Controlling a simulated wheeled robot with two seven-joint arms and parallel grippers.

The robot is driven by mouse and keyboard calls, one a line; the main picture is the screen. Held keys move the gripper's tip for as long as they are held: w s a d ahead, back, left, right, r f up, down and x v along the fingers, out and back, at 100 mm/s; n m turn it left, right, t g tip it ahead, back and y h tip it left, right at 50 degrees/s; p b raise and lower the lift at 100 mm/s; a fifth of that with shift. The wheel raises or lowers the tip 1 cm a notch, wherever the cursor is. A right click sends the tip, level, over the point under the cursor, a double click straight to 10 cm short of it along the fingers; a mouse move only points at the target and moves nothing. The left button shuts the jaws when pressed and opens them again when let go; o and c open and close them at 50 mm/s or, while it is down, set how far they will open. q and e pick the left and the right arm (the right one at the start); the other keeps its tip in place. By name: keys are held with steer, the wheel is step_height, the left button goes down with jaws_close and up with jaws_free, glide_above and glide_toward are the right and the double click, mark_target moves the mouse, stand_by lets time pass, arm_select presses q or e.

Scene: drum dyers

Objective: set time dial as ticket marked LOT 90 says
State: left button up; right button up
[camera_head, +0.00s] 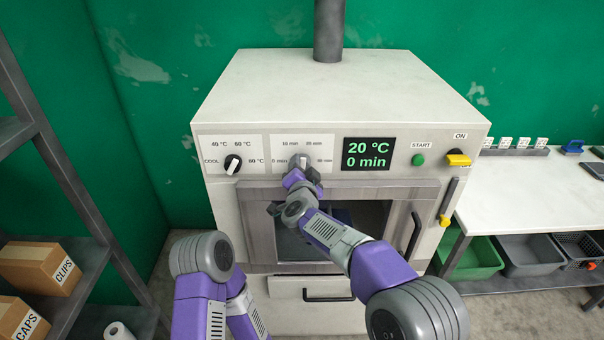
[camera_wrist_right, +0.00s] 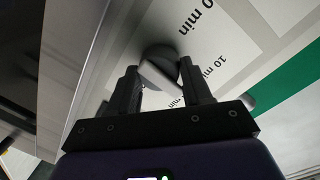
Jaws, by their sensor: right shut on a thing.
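The time dial (camera_head: 301,160) is a round knob on the white panel of the drum dyer (camera_head: 330,95), with minute marks around it. My right gripper (camera_head: 304,173) covers part of it in the head view. In the right wrist view the fingers (camera_wrist_right: 160,82) of my right gripper are shut on the time dial (camera_wrist_right: 158,60), one on each side. Marks "0 min" and "10 min" show beside it there. The display (camera_head: 367,154) reads 20 °C and 0 min. My left gripper is out of view; only arm links show. No ticket marked LOT 90 is visible.
The temperature dial (camera_head: 233,163) is left of the time dial. The green START button (camera_head: 418,160) and yellow ON switch (camera_head: 458,159) are to the right. Shelves with CLIPS (camera_head: 40,267) and CAPS boxes (camera_head: 18,322) stand left. A white table (camera_head: 535,190) stands right.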

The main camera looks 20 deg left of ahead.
steer(key=m+y+b, duration=0.1)
steer(key=m+b, duration=0.2)
steer(key=m, duration=0.2)
steer(key=shift+d+b, duration=0.2)
steer(key=shift+b, duration=0.1)
steer(key=shift+r, duration=0.1)
stand_by(0.4)
steer(key=o, duration=1)
steer(key=shift+o, duration=0.2)
steer(key=b+v, duration=0.1)
steer(key=v, duration=0.6)
steer(key=shift+s, duration=0.25)
